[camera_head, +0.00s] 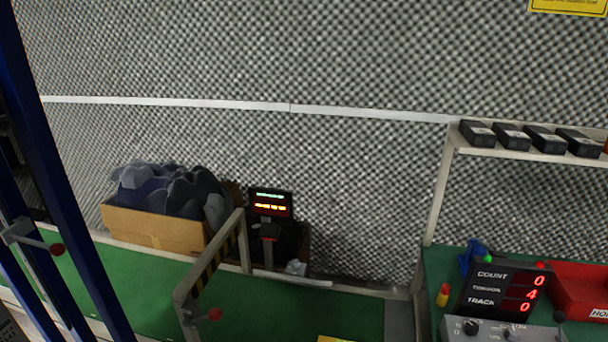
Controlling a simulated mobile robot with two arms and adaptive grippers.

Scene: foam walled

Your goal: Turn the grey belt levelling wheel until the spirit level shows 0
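I cannot make out a grey levelling wheel or a spirit level for certain in the head view. A green belt (300,310) runs along the bottom of the picture. A black readout (503,290) at the lower right shows COUNT 0, what looks like TENSION 4, and TRACK 0 in red digits. A grey control box (500,331) with dark knobs sits below it, cut off by the bottom edge. Neither of my grippers is in view.
A frame with yellow-black striped edging (215,262) spans the belt, with a red-knobbed lever (200,316). A cardboard box (155,229) of dark foam stands behind. Blue posts (50,170) rise at left. A shelf (530,150) holds black blocks; a red bin (582,290) is at right.

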